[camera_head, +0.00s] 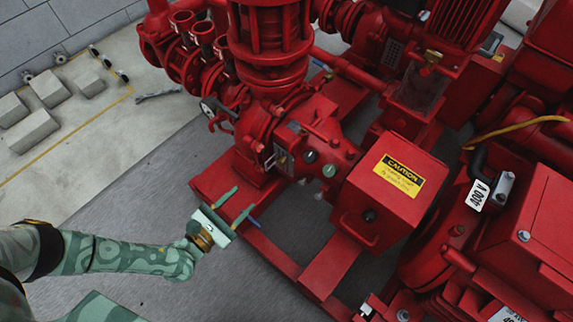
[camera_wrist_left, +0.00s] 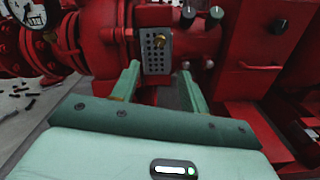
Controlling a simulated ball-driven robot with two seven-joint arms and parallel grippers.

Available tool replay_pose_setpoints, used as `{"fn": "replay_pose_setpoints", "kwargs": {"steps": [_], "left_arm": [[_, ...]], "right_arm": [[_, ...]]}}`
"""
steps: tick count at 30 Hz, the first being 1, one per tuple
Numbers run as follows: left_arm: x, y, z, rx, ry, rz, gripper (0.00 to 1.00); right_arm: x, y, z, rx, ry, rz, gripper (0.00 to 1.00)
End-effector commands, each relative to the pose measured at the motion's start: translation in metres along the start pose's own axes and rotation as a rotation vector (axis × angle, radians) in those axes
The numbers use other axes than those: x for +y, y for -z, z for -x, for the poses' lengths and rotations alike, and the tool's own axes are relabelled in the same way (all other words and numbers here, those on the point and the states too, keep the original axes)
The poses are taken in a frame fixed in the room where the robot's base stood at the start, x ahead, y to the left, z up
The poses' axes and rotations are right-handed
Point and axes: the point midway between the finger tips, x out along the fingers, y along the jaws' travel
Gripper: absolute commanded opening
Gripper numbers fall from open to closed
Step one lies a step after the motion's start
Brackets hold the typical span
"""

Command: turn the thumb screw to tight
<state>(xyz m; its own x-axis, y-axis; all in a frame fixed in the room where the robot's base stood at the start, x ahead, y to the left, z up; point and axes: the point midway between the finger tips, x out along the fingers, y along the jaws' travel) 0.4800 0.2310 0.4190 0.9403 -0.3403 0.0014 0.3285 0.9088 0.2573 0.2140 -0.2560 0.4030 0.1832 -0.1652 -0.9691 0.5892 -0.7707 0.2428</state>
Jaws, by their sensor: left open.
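The thumb screw (camera_wrist_left: 158,38) is a small brass-coloured knob on a grey perforated plate (camera_wrist_left: 157,58), fixed to the red pump casing. In the head view the small plate (camera_head: 281,157) shows on the casing, but the screw's details are too small to tell. My left gripper (camera_head: 245,196) is open and empty, in front of and below the plate, apart from it. In the left wrist view its two green fingers (camera_wrist_left: 160,67) point toward the plate, one on each side of it, with the screw above the fingertips. My right gripper is not in view.
Red base rails (camera_head: 268,250) run below the pump. A red box with a yellow caution label (camera_head: 399,175) stands right of the plate. Dark knobs (camera_head: 310,156) and a gauge (camera_head: 208,107) sit nearby. The grey floor (camera_head: 120,200) at left is free.

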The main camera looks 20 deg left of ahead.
Motion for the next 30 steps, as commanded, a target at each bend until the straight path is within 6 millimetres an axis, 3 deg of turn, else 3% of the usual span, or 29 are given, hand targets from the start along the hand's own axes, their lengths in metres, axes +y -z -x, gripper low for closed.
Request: {"fn": "replay_pose_setpoints", "kwargs": {"steps": [9, 15, 21, 30], "left_arm": [[-0.002, 0.005, -0.079, 0.002, 0.002, 0.000, 0.45], [-0.002, 0.004, -0.121, 0.003, 0.002, -0.001, 0.45], [-0.002, 0.003, -0.142, 0.002, 0.002, -0.002, 0.45], [-0.001, 0.001, -0.145, 0.002, 0.001, -0.003, 0.45]], "right_arm": [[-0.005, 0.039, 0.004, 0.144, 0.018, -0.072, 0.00], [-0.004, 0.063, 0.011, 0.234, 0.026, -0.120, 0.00], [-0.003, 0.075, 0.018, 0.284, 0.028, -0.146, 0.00], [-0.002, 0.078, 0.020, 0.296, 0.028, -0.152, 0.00]]}}
